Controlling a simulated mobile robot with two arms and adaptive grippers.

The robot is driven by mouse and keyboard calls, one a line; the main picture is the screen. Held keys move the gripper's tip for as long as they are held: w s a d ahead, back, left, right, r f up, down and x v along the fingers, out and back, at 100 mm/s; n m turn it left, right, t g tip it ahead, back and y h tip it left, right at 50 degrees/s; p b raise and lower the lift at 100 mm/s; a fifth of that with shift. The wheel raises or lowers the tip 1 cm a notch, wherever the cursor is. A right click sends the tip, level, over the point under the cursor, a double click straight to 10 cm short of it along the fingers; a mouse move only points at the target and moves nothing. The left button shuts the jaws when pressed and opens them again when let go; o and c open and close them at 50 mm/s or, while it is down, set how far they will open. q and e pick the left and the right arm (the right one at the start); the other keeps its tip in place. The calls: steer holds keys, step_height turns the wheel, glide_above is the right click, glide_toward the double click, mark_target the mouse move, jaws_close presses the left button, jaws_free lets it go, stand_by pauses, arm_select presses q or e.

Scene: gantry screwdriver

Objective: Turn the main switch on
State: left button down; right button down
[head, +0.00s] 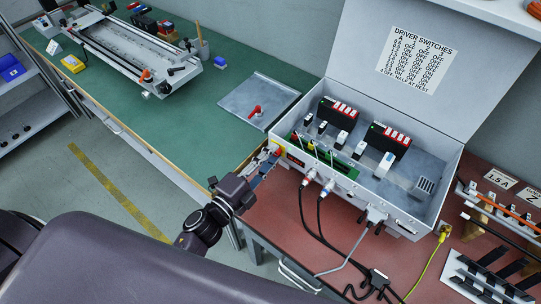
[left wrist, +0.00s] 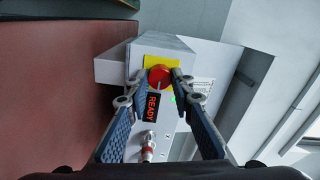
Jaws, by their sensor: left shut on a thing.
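In the head view my left gripper (head: 271,156) reaches the box's left front corner and hides most of the knob; a bit of the yellow plate (head: 280,149) shows. Beside the knob a small display (left wrist: 152,107) reads READY in red, and a small green light (left wrist: 174,98) glows. My right gripper is not in view.
The box lid (head: 370,75) stands open, with a driver switches chart on it. Black cables (head: 320,230) hang from the front plugs over the red-brown bench top.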

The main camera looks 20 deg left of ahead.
arm_select(q)
steer(key=c, duration=1.7)
jaws_free()
steer(key=shift+s, duration=0.1)
steer(key=v, duration=1.2)
